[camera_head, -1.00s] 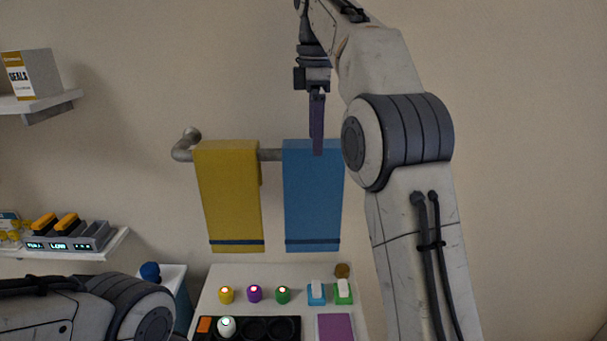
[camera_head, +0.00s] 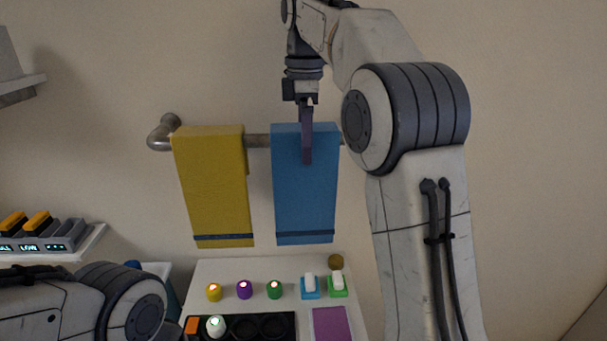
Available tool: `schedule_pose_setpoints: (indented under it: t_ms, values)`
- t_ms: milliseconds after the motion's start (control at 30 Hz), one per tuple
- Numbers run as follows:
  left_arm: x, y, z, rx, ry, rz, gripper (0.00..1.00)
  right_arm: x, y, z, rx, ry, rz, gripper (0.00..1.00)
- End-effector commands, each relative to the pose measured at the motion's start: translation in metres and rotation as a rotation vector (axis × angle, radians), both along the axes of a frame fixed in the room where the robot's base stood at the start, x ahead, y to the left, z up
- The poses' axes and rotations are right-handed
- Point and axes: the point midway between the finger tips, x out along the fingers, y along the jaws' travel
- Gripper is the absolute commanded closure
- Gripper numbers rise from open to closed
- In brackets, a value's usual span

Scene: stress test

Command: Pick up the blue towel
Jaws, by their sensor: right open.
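The blue towel (camera_head: 305,205) hangs over a grey wall rail, with a dark stripe near its lower edge. My right gripper (camera_head: 306,160) comes down from above and its fingers overlap the upper middle of the towel in the picture. It is open, seen edge-on; I cannot tell whether the fingers touch the cloth. The towel hangs straight. My left gripper is out of view; only part of my left arm shows at the lower left.
A yellow towel (camera_head: 212,190) hangs left of the blue one on the same rail (camera_head: 258,141). Below stands a white table (camera_head: 230,270) with several coloured buttons, two switches and a purple pad (camera_head: 331,323). Shelves (camera_head: 75,245) are on the left wall.

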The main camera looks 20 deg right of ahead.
Motion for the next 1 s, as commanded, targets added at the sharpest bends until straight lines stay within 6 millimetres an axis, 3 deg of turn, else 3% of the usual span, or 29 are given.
schedule_pose_setpoints:
  t_ms: [300, 633, 867, 1000]
  values:
    - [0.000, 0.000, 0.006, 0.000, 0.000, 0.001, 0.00, -0.002, 0.002, -0.036, 0.000, 0.002, -0.001, 0.00]
    - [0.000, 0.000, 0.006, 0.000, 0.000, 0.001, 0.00, -0.002, 0.002, -0.041, 0.000, 0.000, -0.001, 0.00]
    - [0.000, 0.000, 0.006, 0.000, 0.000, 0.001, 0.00, -0.002, 0.002, -0.041, 0.000, 0.001, -0.001, 0.88]
    - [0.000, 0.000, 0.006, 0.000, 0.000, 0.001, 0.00, -0.002, 0.002, -0.041, 0.000, 0.000, -0.001, 0.90]
